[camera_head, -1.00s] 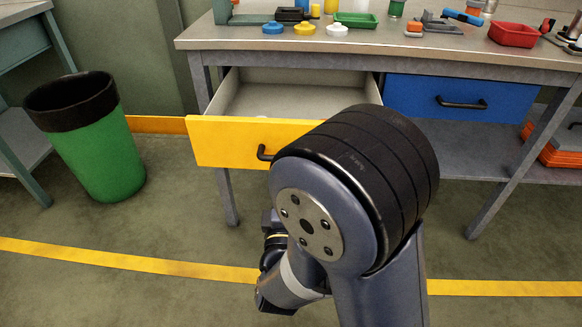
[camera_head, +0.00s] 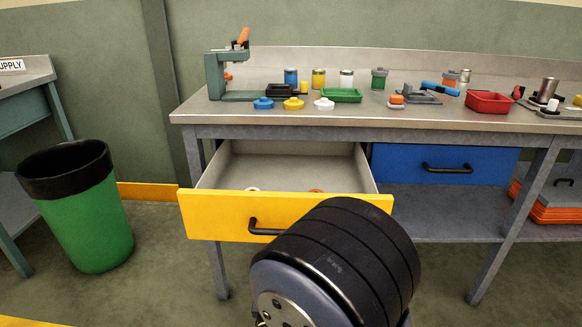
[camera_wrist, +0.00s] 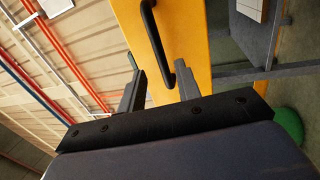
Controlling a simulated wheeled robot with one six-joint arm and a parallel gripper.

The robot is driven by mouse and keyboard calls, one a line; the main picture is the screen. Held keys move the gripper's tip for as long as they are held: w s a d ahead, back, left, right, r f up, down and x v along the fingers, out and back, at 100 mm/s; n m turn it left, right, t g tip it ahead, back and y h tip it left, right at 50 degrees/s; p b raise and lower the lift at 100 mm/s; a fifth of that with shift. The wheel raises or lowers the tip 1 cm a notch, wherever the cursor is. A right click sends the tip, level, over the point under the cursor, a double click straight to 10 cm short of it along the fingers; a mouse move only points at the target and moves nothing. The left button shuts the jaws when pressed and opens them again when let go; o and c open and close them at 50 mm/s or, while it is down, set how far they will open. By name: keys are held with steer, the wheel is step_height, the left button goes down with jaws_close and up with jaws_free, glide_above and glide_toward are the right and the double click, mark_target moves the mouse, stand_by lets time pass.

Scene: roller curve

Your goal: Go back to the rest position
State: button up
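My gripper (camera_wrist: 160,72) shows in the wrist view with its two fingers apart and nothing between them that I can see held. The black handle (camera_wrist: 157,40) of the yellow drawer (camera_wrist: 190,35) lies just past the fingertips; I cannot tell whether they touch it. In the head view my arm's dark rounded joint stands in front of the yellow drawer (camera_head: 225,218), at the bottom centre, and my gripper is out of sight. The drawer is pulled open, with small white and orange items partly visible inside.
The workbench (camera_head: 420,118) carries a green press (camera_head: 216,75), several jars, coloured caps, a green tray (camera_head: 342,95) and a red tray (camera_head: 490,103). The blue drawer (camera_head: 400,165) is shut. A green bin (camera_head: 88,225) stands at left, with open floor between.

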steer(key=w, duration=0.3)
steer(key=w+r, duration=0.1)
steer(key=w, duration=0.2)
steer(key=w+b, duration=0.1)
steer(key=w, duration=0.2)
steer(key=shift+w+d+r, duration=0.1)
steer(key=shift+d+r, duration=0.05)
steer(key=shift+r, duration=0.25)
steer(key=shift+f, duration=0.1)
